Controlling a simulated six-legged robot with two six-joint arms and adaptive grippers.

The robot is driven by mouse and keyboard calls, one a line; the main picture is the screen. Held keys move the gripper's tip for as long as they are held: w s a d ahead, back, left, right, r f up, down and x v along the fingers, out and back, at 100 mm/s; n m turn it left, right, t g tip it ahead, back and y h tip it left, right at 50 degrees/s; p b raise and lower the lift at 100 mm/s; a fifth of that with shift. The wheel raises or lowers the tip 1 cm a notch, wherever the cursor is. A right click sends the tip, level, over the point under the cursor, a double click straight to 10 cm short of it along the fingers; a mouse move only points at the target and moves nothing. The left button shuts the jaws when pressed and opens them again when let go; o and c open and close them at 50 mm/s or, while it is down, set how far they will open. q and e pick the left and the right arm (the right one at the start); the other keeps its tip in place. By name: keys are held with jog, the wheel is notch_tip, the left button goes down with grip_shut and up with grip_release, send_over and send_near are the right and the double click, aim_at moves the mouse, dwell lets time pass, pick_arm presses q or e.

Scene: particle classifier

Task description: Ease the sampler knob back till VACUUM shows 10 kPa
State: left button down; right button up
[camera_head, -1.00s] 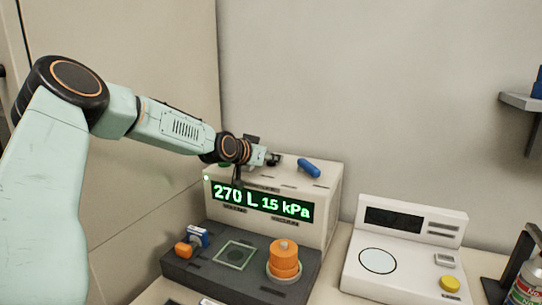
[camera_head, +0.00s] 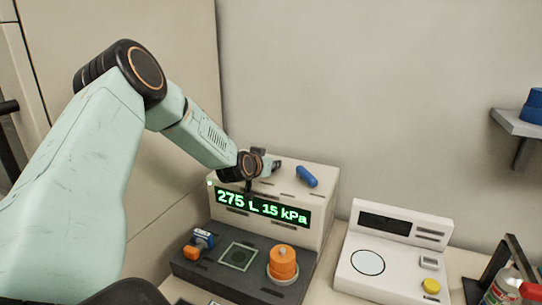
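The sampler (camera_head: 325,205) is a cream box with a green display (camera_head: 262,207) reading 275 L and 15 kPa. A blue knob or lever (camera_head: 307,176) lies on its top, to the right of my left gripper. My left gripper (camera_head: 272,168) is over the top of the box, at its left part. Its fingers are small and partly hidden by the wrist, so I cannot tell whether they are open or hold something. No other knob shows clearly at the fingers. My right gripper is not in view.
A white instrument (camera_head: 392,290) with a round pan stands right. Bottles (camera_head: 510,285) stand at the lower right; a shelf (camera_head: 518,124) is above.

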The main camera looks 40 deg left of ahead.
pick_arm(q)
jog(key=shift+r+n+g+y+p, duration=0.1)
jog(key=shift+n+g+y+p, duration=0.3)
jog(key=shift+n+y+p, duration=0.75)
jog(key=shift+n+g+y+p, duration=0.3)
jog(key=shift+n+y+p, duration=0.15)
jog(key=shift+p, duration=0.45)
jog(key=c, duration=1.1)
grip_release()
jog(key=shift+s+d, duration=0.1)
jog(key=v, duration=1.1)
jog(key=shift+s+d+r, duration=0.1)
jog(key=shift+s+d, duration=0.1)
jog(key=shift+d, duration=0.15)
